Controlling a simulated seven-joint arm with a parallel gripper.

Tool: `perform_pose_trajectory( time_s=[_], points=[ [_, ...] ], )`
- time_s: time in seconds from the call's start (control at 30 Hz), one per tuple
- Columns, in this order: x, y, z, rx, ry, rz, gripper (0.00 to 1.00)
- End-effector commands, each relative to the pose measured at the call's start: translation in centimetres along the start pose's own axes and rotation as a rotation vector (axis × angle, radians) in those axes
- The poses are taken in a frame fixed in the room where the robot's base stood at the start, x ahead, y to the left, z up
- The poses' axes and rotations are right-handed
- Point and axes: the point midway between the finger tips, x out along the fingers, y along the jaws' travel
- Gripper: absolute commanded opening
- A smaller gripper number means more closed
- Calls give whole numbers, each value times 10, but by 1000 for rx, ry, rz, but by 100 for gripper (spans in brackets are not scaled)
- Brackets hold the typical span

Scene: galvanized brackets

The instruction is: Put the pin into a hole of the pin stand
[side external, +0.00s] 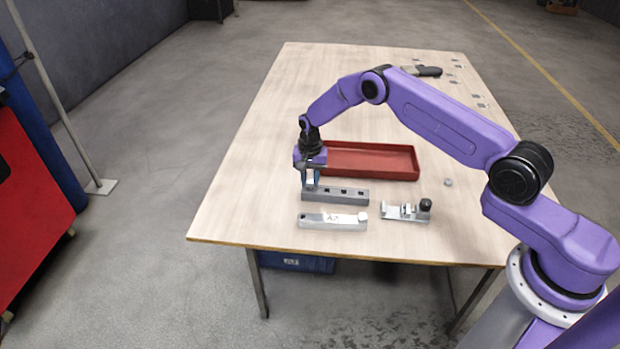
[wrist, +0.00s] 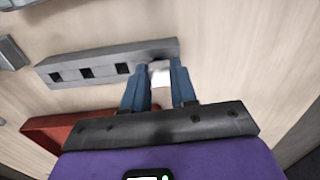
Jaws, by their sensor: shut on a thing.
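The pin stand (side external: 338,198) is a grey bar on the table with a row of square holes. In the wrist view the stand (wrist: 100,68) shows three open dark holes. My gripper (side external: 310,183) is over the stand's left end, pointing down. Its blue fingers are shut on a pale pin (wrist: 160,73), which also shows in the side view (side external: 310,186). The pin is at the stand's end, in line with the row of open holes. Its lower end is hidden, so I cannot tell whether it is above or inside a hole.
A red tray (side external: 372,176) lies behind the stand. A grey bar with a label (side external: 332,222) lies in front. A metal fixture with a black knob (side external: 406,211) sits to the right, and a small nut (side external: 448,182) beyond it. The table's right side is mostly clear.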

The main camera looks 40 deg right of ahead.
Motion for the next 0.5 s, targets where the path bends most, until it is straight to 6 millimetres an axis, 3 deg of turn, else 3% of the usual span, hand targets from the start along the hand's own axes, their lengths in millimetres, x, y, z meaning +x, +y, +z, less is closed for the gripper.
perform_pose_trajectory(
  time_s=[0.5],
  points=[
    [7, 0, 0, 0, 0, 0, 0]
  ],
)
